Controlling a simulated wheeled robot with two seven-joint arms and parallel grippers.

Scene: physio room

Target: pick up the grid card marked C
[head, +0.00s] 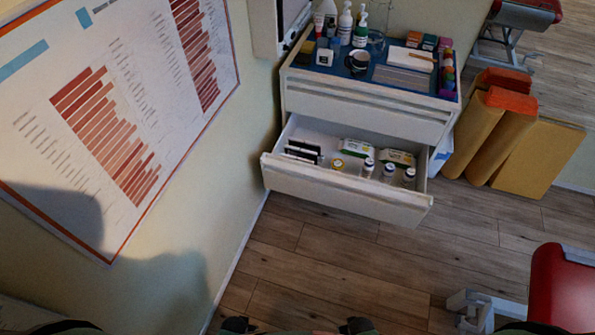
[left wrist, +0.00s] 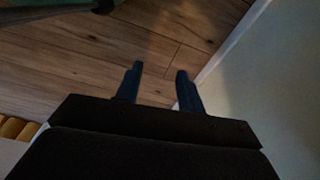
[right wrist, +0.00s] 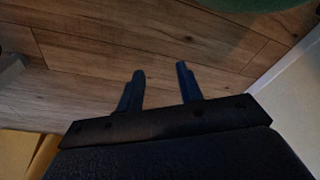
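No grid card marked C can be made out in any view. Some dark, flat, card-like items (head: 303,151) stand at the left inside the open drawer (head: 340,193), too small to read. My left gripper (left wrist: 158,68) is open and empty over the wooden floor in the left wrist view. My right gripper (right wrist: 160,70) is open and empty over the floor in the right wrist view. Both grippers are well away from the drawer.
The cabinet (head: 365,108) carries bottles, cups and boxes on top. The drawer also holds small bottles (head: 388,173) and cartons (head: 357,147). Yellow bolsters (head: 470,125) lean at the right. A red padded seat (head: 562,290) stands front right. The floor (head: 330,250) before the drawer is clear.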

